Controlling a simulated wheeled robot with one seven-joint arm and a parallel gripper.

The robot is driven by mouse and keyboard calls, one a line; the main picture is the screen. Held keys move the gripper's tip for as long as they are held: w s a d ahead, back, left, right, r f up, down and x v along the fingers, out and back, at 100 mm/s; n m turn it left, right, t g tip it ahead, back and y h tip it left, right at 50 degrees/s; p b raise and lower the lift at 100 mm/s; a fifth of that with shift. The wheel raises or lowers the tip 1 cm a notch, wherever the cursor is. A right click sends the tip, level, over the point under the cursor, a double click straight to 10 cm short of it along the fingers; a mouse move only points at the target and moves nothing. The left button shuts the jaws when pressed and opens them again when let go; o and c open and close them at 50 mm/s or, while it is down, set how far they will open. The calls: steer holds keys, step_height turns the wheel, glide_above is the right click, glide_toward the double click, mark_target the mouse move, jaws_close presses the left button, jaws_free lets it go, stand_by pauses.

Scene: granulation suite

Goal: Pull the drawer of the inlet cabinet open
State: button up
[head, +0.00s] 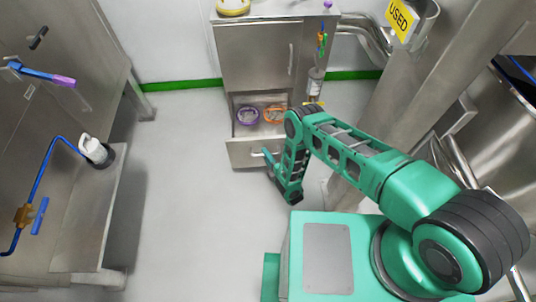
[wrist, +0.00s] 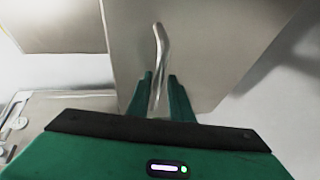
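The inlet cabinet (head: 257,55) is a grey metal unit against the back wall. Its lower drawer (head: 245,153) stands pulled out, with its inside visible from above. My gripper (head: 268,165) is at the drawer front.
A steel column (head: 400,100) stands at the right, a steel bench (head: 85,215) at the left. The floor (head: 190,190) between is clear.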

steer(key=shift+o, duration=0.6)
steer(key=shift+r, duration=0.1)
steer(key=shift+s+d, duration=0.1)
steer(key=shift+s, duration=0.05)
steer(key=v, duration=1)
steer(key=shift+s, duration=0.25)
